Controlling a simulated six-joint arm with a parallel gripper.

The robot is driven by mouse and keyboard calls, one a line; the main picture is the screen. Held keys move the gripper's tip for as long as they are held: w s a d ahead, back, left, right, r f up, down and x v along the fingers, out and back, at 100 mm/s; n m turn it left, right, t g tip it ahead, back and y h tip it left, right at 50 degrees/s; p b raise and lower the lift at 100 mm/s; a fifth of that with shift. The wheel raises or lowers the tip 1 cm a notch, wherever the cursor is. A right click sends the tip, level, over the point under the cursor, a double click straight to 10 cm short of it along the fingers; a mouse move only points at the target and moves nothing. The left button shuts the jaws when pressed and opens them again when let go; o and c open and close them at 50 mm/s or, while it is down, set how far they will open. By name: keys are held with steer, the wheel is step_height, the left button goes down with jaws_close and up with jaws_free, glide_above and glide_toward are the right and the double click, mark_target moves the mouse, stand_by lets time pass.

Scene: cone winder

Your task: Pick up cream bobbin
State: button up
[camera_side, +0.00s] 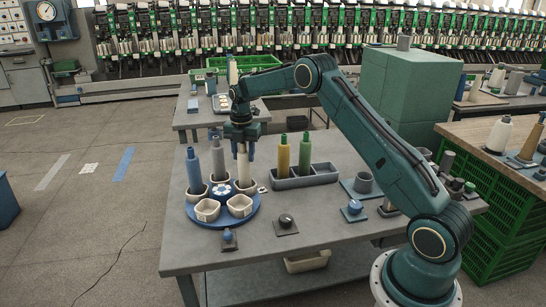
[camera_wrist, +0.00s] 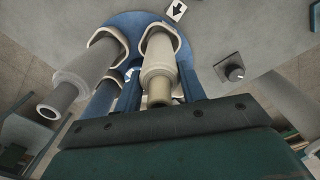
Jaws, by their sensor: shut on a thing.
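The cream bobbin (camera_side: 243,170) stands upright in a white cup at the right rear of the blue round carousel (camera_side: 224,218). My gripper (camera_side: 243,148) is above the carousel, pointing down, with its fingers around the bobbin's upper part. In the wrist view the cream bobbin (camera_wrist: 159,62) sits between the two blue fingers of my gripper (camera_wrist: 160,82), its lower end still within the cup. My gripper is shut on it. The fingers hide part of the bobbin's top in the side view.
A grey bobbin (camera_side: 217,160) and a blue bobbin (camera_side: 194,172) stand in neighbouring cups, close on the left. Two front cups are empty. A grey tray (camera_side: 312,180) with yellow and green bobbins stands to the right. Knobs (camera_side: 286,221) sit on the table in front.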

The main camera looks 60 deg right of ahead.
steer(key=shift+r, duration=0.1)
step_height(320, 180, up, 20)
stand_by(0.8)
steer(key=shift+a, duration=0.1)
stand_by(0.6)
